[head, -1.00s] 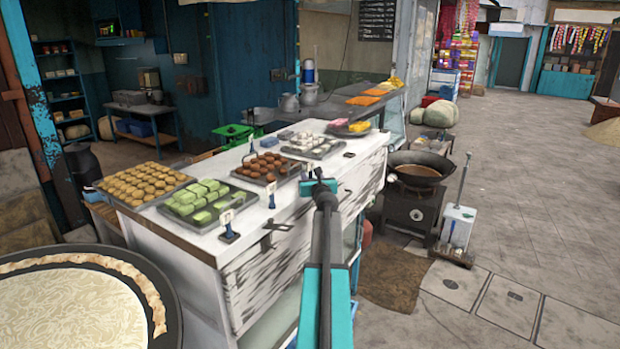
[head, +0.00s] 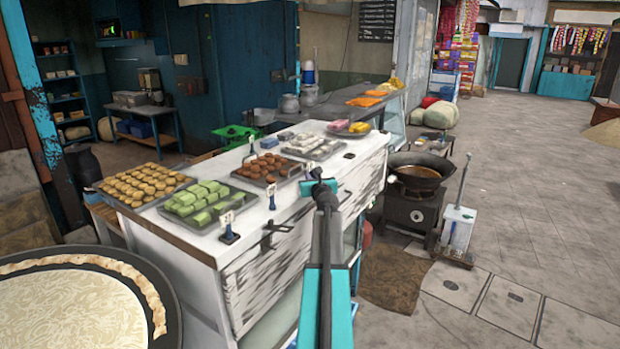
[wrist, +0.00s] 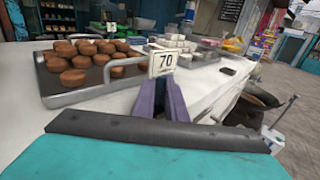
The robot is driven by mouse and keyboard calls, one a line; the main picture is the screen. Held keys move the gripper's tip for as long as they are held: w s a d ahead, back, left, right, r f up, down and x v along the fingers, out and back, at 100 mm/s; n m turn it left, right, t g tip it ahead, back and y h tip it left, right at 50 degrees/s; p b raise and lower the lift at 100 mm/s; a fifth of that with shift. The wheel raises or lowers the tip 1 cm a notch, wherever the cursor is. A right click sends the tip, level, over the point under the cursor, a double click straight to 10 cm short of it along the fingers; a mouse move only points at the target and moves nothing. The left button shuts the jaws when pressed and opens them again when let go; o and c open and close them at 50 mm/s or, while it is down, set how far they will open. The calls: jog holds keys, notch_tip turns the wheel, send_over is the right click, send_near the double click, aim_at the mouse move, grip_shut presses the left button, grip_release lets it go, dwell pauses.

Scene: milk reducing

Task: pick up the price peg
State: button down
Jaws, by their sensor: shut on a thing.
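The price peg is a dark blue-purple peg with a white card reading 70. In the wrist view the price peg (wrist: 163,63) stands upright at my gripper, in the middle of the picture. In the head view my gripper (head: 319,186) is at the right edge of the white counter, and the card of the price peg (head: 316,173) shows just above it. My gripper is shut on the price peg. Its lower part is partly hidden by my gripper, so I cannot tell whether it touches the counter.
The white counter (head: 205,240) bears a tray of brown sweets (head: 268,168), a tray of green sweets (head: 200,203) and other trays. Another peg (head: 228,228) stands near the front corner. A black wok (head: 418,172) on a stove is to the right. The paved floor (head: 540,200) there is open.

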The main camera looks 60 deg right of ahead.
jog(key=shift+r, duration=1.45)
jog(key=b+v, duration=0.2)
jog(key=v, duration=1.4)
jog(key=shift+r, duration=0.4)
notch_tip(320, 180, down, 2)
jog(key=b, duration=0.2)
jog(key=shift+f+b, duration=0.2)
jog(key=shift+b, duration=0.2)
